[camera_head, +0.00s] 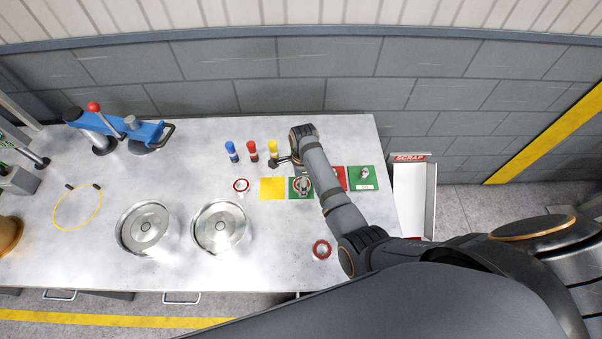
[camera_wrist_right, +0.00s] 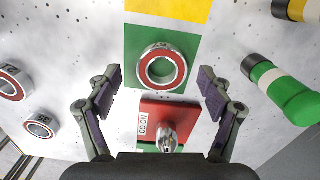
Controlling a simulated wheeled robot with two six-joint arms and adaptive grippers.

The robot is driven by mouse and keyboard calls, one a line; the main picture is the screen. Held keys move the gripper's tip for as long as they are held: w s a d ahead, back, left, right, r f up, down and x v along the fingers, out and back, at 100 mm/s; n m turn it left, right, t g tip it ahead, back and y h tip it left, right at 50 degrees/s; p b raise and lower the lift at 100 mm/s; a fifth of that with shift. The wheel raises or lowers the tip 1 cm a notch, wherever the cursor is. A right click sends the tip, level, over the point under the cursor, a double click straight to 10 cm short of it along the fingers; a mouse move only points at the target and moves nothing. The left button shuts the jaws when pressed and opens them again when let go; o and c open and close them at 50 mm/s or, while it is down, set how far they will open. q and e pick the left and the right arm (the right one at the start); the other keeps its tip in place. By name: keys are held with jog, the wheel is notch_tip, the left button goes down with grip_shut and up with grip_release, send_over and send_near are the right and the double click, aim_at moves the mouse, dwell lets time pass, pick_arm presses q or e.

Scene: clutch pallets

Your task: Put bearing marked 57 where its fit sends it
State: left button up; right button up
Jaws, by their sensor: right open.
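A bearing (camera_wrist_right: 162,69) with a red seal ring lies flat on the first green pad (camera_wrist_right: 133,45); in the head view it is partly hidden by my arm. My right gripper (camera_wrist_right: 158,92) is open and empty, fingers apart on either side above that pad. Two more red-ringed bearings lie on the bare table at the left of the wrist view, one larger (camera_wrist_right: 12,83) and one smaller (camera_wrist_right: 42,126); I cannot read their marks surely. In the head view, red-ringed bearings lie left of the yellow pad (camera_head: 241,185) and near the front edge (camera_head: 321,249). My left gripper is not in view.
A red NO GO pad (camera_wrist_right: 178,108) and a second green pad (camera_head: 367,185) with a silver piece (camera_head: 364,173) follow. Blue, red and yellow handles (camera_head: 252,150) stand behind. Two round metal pans (camera_head: 218,227), a blue press (camera_head: 130,128) and a scrap chute (camera_head: 414,195) flank the area.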

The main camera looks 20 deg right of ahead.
notch_tip(320, 180, up, 4)
jog(key=shift+s+r+b, duration=0.1)
jog(key=shift+r+b, duration=0.05)
jog(key=shift+b, duration=0.2)
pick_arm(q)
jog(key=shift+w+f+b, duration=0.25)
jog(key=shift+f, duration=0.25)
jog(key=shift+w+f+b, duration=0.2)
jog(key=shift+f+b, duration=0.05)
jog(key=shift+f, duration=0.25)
pick_arm(e)
notch_tip(320, 180, up, 6)
jog(key=shift+r, duration=0.15)
jog(key=shift+s+d, duration=0.1)
